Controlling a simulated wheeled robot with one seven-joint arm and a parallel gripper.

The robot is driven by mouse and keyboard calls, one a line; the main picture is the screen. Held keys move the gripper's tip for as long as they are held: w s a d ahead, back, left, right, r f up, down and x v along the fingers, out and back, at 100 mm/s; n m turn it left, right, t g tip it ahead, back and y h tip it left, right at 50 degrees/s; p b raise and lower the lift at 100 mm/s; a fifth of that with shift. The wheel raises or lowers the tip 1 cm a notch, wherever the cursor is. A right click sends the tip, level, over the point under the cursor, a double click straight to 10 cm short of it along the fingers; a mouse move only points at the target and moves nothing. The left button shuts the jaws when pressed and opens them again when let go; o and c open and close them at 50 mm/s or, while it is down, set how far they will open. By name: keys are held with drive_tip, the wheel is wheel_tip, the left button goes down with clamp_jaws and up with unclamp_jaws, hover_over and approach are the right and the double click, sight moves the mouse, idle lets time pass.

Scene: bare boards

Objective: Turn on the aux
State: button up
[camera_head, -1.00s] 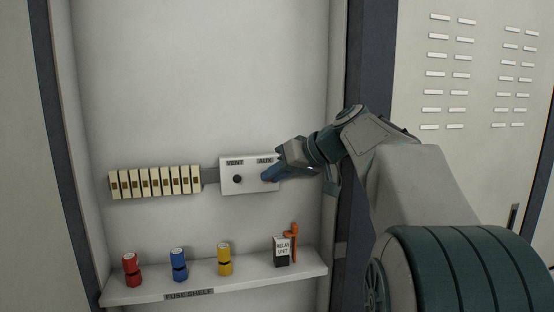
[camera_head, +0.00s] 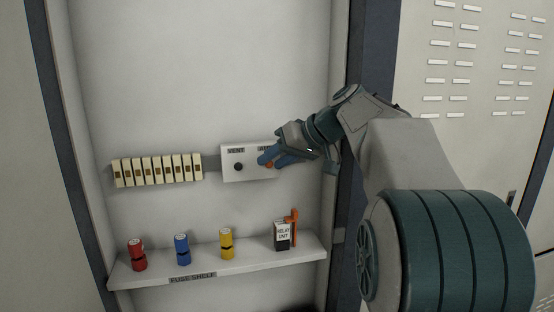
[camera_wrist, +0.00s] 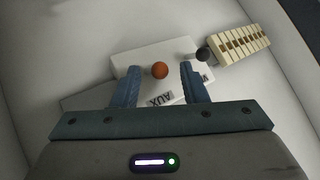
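The white switch box (camera_head: 232,172) is fixed on the cabinet's back wall, with a VENT label at left and an AUX label at right. A dark knob (camera_head: 238,167) sits under VENT. An orange knob (camera_wrist: 160,70) sits by the AUX label (camera_wrist: 160,98) in the wrist view; in the head view it is partly hidden behind my fingers. My gripper (camera_head: 272,160) is at the right half of the box. In the wrist view its blue fingers (camera_wrist: 158,85) are apart, one on each side of the orange knob, with visible gaps. Contact is not seen.
A row of cream breakers (camera_head: 157,170) lies left of the box. Below, a fuse shelf (camera_head: 205,267) bears red (camera_head: 138,254), blue (camera_head: 182,249) and yellow (camera_head: 227,243) fuses and a relay unit (camera_head: 282,236). The cabinet's dark right frame (camera_head: 372,60) stands close to my arm.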

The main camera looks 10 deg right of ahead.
drive_tip(key=shift+r, duration=0.1)
drive_tip(key=v, duration=1.3)
drive_tip(key=shift+s+d, duration=0.25)
drive_tip(key=shift+s, duration=0.05)
drive_tip(key=shift+r, duration=0.1)
drive_tip(key=s+a+f+m+g+h+p, duration=0.1)
drive_tip(key=s+a+f+h, duration=0.1)
drive_tip(key=s+f, duration=0.4)
drive_tip(key=s+a+f+m+g+h, duration=0.1)
drive_tip(key=s+a+f+h, duration=0.2)
drive_tip(key=s+f, duration=0.4)
drive_tip(key=s+a+f+m+g+h+p, duration=0.1)
drive_tip(key=s+a+f, duration=0.3)
drive_tip(key=f, duration=1.4)
drive_tip(key=s+g+h, duration=0.1)
drive_tip(key=s, duration=0.2)
drive_tip(key=shift+f+h+p, duration=0.3)
drive_tip(key=shift+p, duration=0.05)
